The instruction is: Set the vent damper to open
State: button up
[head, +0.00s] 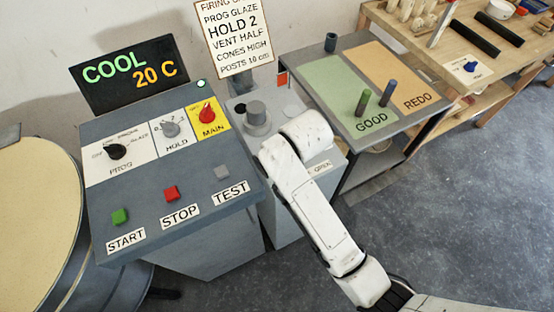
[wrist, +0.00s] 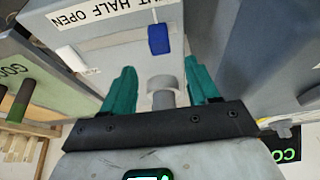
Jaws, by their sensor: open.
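In the wrist view, a blue handle (wrist: 158,40) stands on the pale grey box (wrist: 118,50). A white label (wrist: 85,14) beside it reads HALF and OPEN upside down, with another word cut off by the frame edge. The handle is beside the cut-off word, away from OPEN. My gripper (wrist: 163,85) is open, its teal fingers apart and holding nothing. The handle is beyond the fingertips, not touched. In the head view my white arm hides the handle and gripper; part of the label (head: 320,167) shows.
A grey round post (head: 257,112) rises from the box, and appears between the fingers in the wrist view (wrist: 162,88). The control desk (head: 205,185) is left of the box. The sorting table (head: 345,95) with several pegs is right. Floor is free at right.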

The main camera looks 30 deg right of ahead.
jog(key=x, duration=0.9)
jog(key=shift+f, duration=0.2)
jog(key=shift+c, duration=0.3)
grip_shut()
